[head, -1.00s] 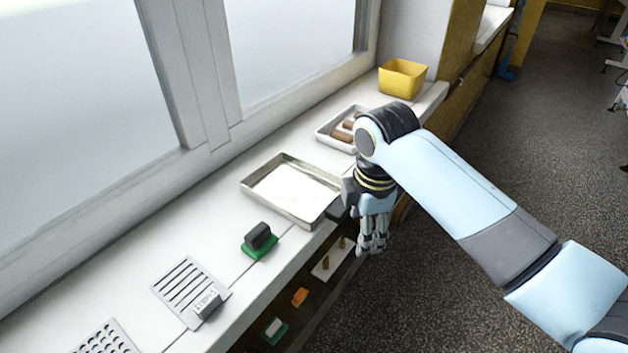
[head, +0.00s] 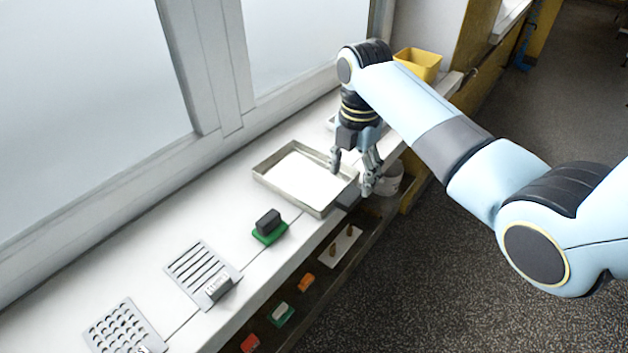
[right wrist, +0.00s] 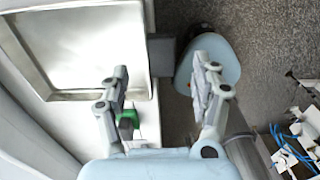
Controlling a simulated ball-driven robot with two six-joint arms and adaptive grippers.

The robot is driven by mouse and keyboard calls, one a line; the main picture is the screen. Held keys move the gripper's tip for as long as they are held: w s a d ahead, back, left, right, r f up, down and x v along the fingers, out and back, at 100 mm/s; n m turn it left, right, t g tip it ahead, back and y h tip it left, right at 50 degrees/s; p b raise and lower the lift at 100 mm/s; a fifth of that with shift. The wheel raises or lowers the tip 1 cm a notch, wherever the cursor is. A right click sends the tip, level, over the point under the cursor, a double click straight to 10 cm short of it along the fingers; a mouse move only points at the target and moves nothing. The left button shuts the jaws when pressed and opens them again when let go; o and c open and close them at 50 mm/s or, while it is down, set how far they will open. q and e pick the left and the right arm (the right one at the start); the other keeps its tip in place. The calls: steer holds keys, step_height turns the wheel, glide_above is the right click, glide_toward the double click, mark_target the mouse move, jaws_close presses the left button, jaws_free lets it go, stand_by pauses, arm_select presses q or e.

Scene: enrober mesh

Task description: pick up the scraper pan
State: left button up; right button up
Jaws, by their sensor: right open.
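The scraper pan is a shallow metal tray (head: 287,198) with a pale inside, lying flat on the white sill. A dark grey block-like grip (head: 347,200) sticks out from its right side over the sill's front edge. My right gripper (head: 352,178) is open, fingers pointing down, above the pan's right end near the grip. In the right wrist view the pan (right wrist: 75,45) fills the upper left, and the grip (right wrist: 162,57) shows between the spread fingertips (right wrist: 160,70). I see no contact; the remaining height is hard to judge. My left gripper is not in view.
A green-based dark block (head: 269,226), a slotted plate (head: 200,272) and a perforated plate (head: 122,328) lie left along the sill. A yellow bin (head: 418,65) stands behind my right arm.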

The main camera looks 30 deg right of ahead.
mark_target(349, 195)
steer(key=f, duration=0.5)
steer(key=shift+s+a+f, duration=0.15)
steer(key=shift+a+f, duration=0.1)
steer(key=shift+f, duration=0.1)
jaws_close()
steer(key=shift+r, duration=0.1)
